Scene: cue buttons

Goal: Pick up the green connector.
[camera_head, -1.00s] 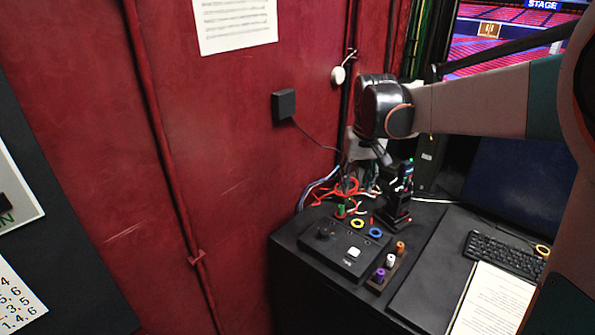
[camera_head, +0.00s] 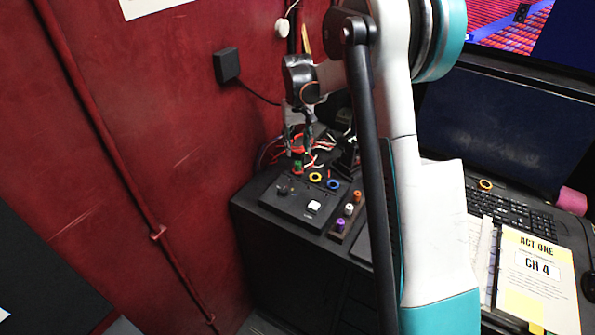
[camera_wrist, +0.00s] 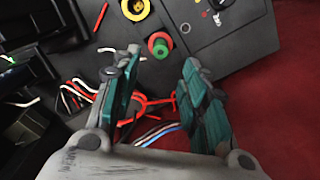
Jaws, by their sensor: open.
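The green connector (camera_head: 298,165) stands at the back left of the black box, by the red wires. In the wrist view the green connector (camera_wrist: 160,45) is round and green, with a red ring around it. It lies just beyond my fingertips, in line with the gap between them. My gripper (camera_wrist: 161,64) is open, with no object held between its fingers. In the head view my gripper is dark and small, just above the green connector, and its fingers are hard to make out.
A yellow ring (camera_head: 315,177) and a blue ring (camera_head: 333,184) sit beside the connector. A white button (camera_head: 314,207) and a rack with a purple connector (camera_head: 340,225) are nearer. Loose red and white wires (camera_wrist: 140,103) lie under my fingers. The red wall (camera_head: 150,130) is close on the left.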

